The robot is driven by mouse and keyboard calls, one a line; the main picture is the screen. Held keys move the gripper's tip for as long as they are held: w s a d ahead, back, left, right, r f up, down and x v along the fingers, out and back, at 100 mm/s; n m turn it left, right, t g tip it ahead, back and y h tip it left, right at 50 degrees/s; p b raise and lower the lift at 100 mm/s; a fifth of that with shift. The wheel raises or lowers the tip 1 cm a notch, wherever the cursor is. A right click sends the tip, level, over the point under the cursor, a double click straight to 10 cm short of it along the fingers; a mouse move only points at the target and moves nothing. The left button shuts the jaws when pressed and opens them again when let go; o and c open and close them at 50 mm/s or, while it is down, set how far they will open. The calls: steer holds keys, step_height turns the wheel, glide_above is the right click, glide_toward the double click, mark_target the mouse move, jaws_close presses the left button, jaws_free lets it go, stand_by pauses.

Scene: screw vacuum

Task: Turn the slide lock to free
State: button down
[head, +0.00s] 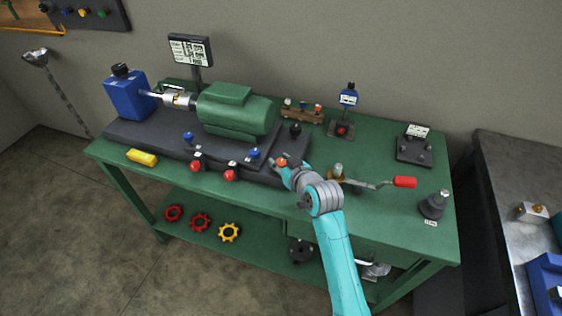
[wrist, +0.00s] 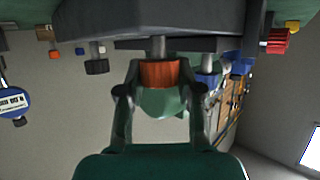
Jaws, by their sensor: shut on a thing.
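My gripper (head: 284,172) is at the right front end of the dark base (head: 140,142) that carries the green motor. It is shut on an orange knob (head: 282,161), which I take to be the slide lock. In the wrist view the orange knob (wrist: 158,74) sits between both fingers of my gripper (wrist: 158,90), on a grey shaft that rises out of a dark body. I see no readable lock marking. The knob's far side is hidden.
The green motor (head: 232,112) and blue block (head: 128,95) stand behind on the green bench (head: 330,235). Blue and red knobs (head: 230,175) line the base's front. A red-handled crank (head: 404,182) lies right of my arm. A yellow block (head: 142,157) lies at front left.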

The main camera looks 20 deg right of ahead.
steer(key=c, duration=0.7)
jaws_free()
steer(key=shift+c, duration=0.2)
steer(key=v, duration=1.2)
